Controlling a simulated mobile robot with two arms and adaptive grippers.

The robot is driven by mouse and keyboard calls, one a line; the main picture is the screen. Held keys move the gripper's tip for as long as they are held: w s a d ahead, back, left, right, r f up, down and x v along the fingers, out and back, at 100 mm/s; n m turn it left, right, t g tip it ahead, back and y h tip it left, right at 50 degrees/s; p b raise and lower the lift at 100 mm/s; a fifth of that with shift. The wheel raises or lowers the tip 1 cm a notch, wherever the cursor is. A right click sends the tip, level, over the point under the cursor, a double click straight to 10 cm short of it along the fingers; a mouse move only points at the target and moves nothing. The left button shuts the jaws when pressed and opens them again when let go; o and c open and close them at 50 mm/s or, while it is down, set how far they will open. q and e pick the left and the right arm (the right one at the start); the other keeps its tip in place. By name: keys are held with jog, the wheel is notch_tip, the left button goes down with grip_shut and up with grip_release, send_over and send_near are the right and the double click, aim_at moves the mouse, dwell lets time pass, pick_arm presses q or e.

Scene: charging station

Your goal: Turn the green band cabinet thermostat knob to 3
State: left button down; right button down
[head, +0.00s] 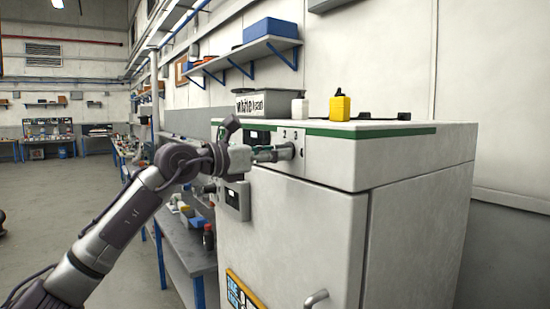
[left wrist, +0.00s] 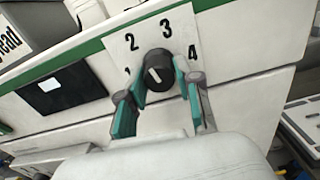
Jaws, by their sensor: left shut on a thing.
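The cabinet (head: 290,225) is white with a green band (head: 350,131) along its top edge. Its dark round thermostat knob (left wrist: 158,66) sits on a white dial plate with the numbers 1 to 4 around it. The knob has a short white mark left of its middle; I cannot tell for certain which number it points to. My left gripper (left wrist: 155,88) has its green-padded fingers on either side of the knob and is shut on it. My right gripper is not in view.
A dark display (left wrist: 69,90) is beside the dial. On the cabinet top stand a yellow bottle (head: 340,106), a white bottle (head: 300,108) and a grey bin (head: 262,102). A door handle (head: 316,299) sticks out below. A workbench (head: 185,245) stands left of the cabinet.

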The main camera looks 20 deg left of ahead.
pick_arm(q)
jog(key=shift+m+b, duration=0.7)
jog(key=shift+m, duration=3.5)
jog(key=c, duration=0.8)
grip_release()
jog(key=v, duration=1.2)
jog(key=shift+a, duration=0.1)
